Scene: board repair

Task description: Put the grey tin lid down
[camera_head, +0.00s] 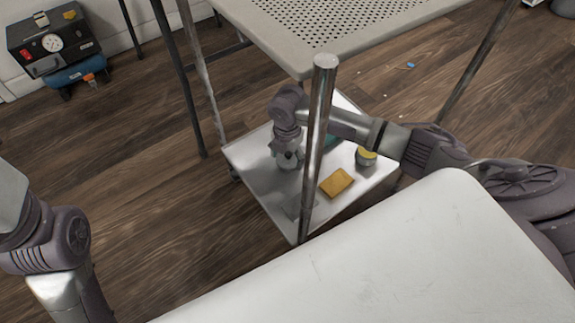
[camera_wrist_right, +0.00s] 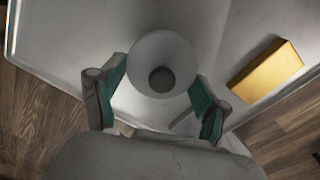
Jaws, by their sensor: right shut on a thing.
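My right gripper (camera_head: 288,160) reaches down over the white lower shelf (camera_head: 250,152) of a trolley. In the right wrist view, my right gripper (camera_wrist_right: 155,95) has its teal-padded fingers on both sides of the grey tin lid (camera_wrist_right: 162,50), a round pale grey piece with a darker round centre. The gripper is shut on it. The lid looks close to the shelf; I cannot tell whether it touches. In the head view the lid is hard to make out under the fingers. A grey tin with yellow contents (camera_head: 366,156) stands on the shelf to the right. My left gripper is out of view.
An orange-yellow block (camera_head: 337,182) lies on the shelf, also in the right wrist view (camera_wrist_right: 265,72). A flat grey piece (camera_head: 298,208) lies near the front corner. A metal post (camera_head: 318,140) stands before the shelf. A white top (camera_head: 400,260) fills the foreground.

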